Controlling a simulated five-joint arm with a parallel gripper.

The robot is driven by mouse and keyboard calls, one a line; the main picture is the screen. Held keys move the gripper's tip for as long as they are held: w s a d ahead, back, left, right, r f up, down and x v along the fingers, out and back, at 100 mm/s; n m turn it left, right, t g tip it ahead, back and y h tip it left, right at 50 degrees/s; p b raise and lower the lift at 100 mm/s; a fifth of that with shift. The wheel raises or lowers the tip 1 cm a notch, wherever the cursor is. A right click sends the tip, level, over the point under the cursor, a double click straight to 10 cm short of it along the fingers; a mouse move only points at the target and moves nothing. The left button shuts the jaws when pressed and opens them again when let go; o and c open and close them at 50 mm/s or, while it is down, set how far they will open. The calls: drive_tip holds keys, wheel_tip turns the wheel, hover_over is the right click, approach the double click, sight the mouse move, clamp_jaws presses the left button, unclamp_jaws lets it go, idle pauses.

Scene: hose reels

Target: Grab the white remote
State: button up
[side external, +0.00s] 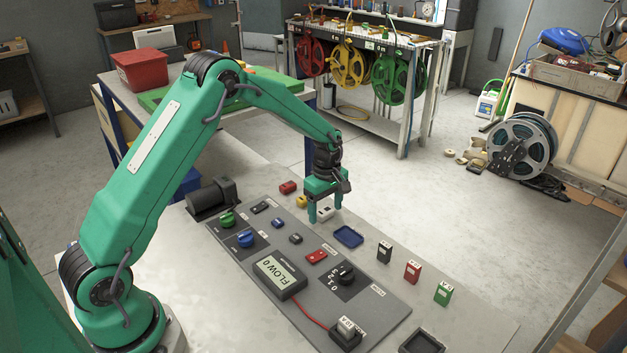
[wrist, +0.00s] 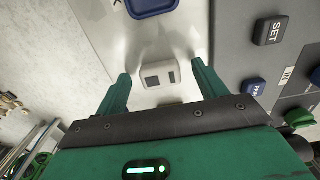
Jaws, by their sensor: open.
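The white remote (wrist: 161,75) is a small pale block with two dark patches on its face. In the wrist view it lies between and a little beyond my gripper's two green fingers. My gripper (wrist: 160,85) is open, with a finger on either side and nothing held.
A blue tray (side external: 348,237) lies close to the right of the remote. Red (side external: 288,187) and yellow (side external: 301,201) blocks lie to its left. The grey panel (side external: 225,255) carries knobs, buttons and a display. Black, red and green blocks stand further right.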

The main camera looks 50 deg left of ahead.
sight(326, 211)
drive_tip(key=shift+c, duration=0.2)
drive_tip(key=c, duration=1)
drive_tip(key=shift+r, duration=0.1)
drive_tip(key=shift+r, duration=0.45)
wheel_tip(326, 211, up, 3)
drive_tip(key=shift+r, duration=0.15)
drive_tip(key=s+d+r, duration=0.1)
drive_tip(key=d+r, duration=0.1)
drive_tip(key=d, duration=0.1)
drive_tip(key=s+d+r, duration=0.2)
drive_tip(key=d, duration=0.2)
drive_tip(key=s+d+r, duration=0.1)
drive_tip(key=d+r, duration=0.1)
drive_tip(key=d, duration=0.1)
drive_tip(key=shift+s+d+r, duration=0.3)
drive_tip(key=shift+s+r, duration=0.05)
